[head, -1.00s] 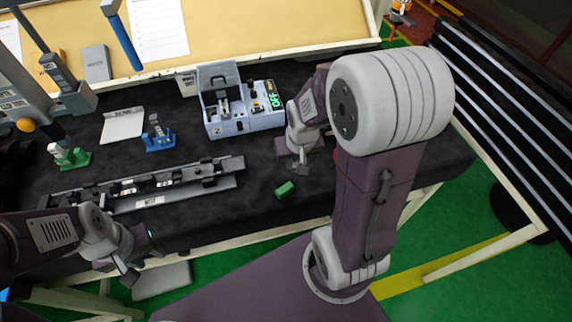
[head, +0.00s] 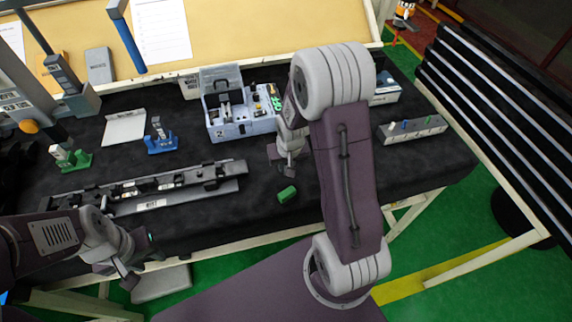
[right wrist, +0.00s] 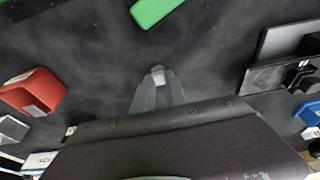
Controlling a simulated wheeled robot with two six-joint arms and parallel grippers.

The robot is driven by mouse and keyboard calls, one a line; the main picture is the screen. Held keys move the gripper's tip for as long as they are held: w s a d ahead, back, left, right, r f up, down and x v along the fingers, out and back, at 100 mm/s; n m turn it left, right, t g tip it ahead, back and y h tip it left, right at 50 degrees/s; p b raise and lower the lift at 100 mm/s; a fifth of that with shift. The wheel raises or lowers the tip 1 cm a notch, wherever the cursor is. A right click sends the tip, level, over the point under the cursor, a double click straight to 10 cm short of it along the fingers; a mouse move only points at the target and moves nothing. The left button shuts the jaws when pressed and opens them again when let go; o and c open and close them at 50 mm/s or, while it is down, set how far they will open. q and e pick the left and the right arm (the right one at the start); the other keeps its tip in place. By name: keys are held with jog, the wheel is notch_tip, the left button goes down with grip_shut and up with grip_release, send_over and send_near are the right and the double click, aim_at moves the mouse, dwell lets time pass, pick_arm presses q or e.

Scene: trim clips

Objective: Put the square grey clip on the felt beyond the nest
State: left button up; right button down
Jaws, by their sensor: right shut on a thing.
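My right gripper (head: 290,162) is over the dark felt (head: 235,255), in front of the grey-blue lidded fixture (head: 240,122); I cannot tell if this fixture is the nest. In the right wrist view its fingertips (right wrist: 158,76) are shut on a small pale grey piece (right wrist: 158,70), apparently the square grey clip. Most of the piece is hidden by the fingers. A green block (head: 286,194) lies on the felt nearer to me, apart from the gripper; it also shows in the right wrist view (right wrist: 152,11). My left gripper (head: 130,274) is at the front table edge, its jaw gap unclear.
A long grey rail (head: 150,186) lies on the left. Blue (head: 160,140) and green (head: 72,158) holders stand behind it. A slotted grey strip (head: 412,128) lies on the right. A red block (right wrist: 35,92) shows in the right wrist view, hidden by my arm in the head view.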

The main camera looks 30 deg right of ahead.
jog(key=shift+f, duration=0.2)
jog(key=c, duration=1.5)
grip_release()
jog(key=shift+o, duration=0.7)
jog(key=shift+r, duration=0.15)
jog(key=shift+r, duration=0.35)
jog(key=d+p+v, duration=0.1)
jog(key=p+v, duration=0.1)
jog(key=v, duration=0.9)
jog(key=s+a+f+n+g, duration=0.1)
jog(key=s+a+f+n, duration=0.1)
jog(key=s+a, duration=0.6)
jog(key=shift+s+f+n+g+y, duration=0.3)
jog(key=shift+s+f+y, duration=0.1)
jog(key=shift+s+f, duration=0.6)
